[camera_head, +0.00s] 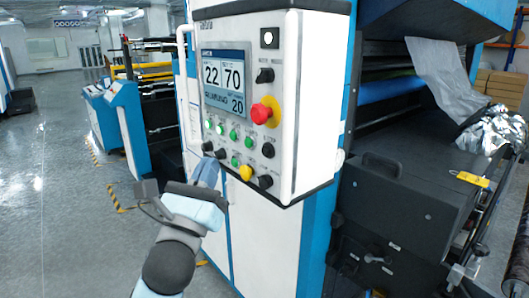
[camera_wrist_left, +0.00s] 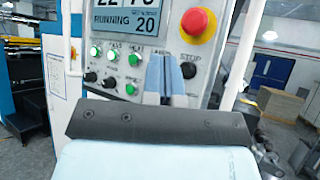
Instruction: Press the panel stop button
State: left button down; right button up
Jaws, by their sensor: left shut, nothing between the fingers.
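The white control panel (camera_head: 290,100) faces me, its screen (camera_head: 226,82) reading RUNNING. In the left wrist view, a black button (camera_wrist_left: 188,70) sits under a label that reads STOP. It appears to be the black button at the right end of the upper row (camera_head: 268,150) in the head view. A red mushroom button (camera_head: 265,112) on a yellow base is above it. My left gripper (camera_head: 208,168) is shut and empty, in front of the panel's lower left. In the left wrist view its fingertips (camera_wrist_left: 160,70) cover part of the button row, left of the STOP button; contact is unclear.
Several green buttons (camera_head: 233,134), a yellow button (camera_head: 246,172) and black buttons sit close together on the panel. A black selector knob (camera_head: 265,75) is higher up. A dark machine housing (camera_head: 400,205) stands right of the panel. Open floor (camera_head: 50,190) lies left.

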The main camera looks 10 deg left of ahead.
aim_at(267, 151)
pick_arm(q)
jog(key=shift+f, duration=0.1)
jog(key=w+d+b, duration=0.1)
jog(key=w+d, duration=0.4)
jog(key=w, duration=0.2)
jog(key=shift+d+b, duration=0.25)
jog(key=shift+b, duration=0.15)
jog(key=shift+w, duration=0.1)
dwell(1.9)
jog(key=shift+w+d, duration=0.25)
jog(key=shift+w+d, duration=0.25)
jog(key=shift+w, duration=0.05)
dwell(0.7)
dwell(0.4)
jog(key=shift+s+a+p, duration=0.3)
jog(key=shift+s+a, duration=0.25)
jog(key=shift+s, duration=0.1)
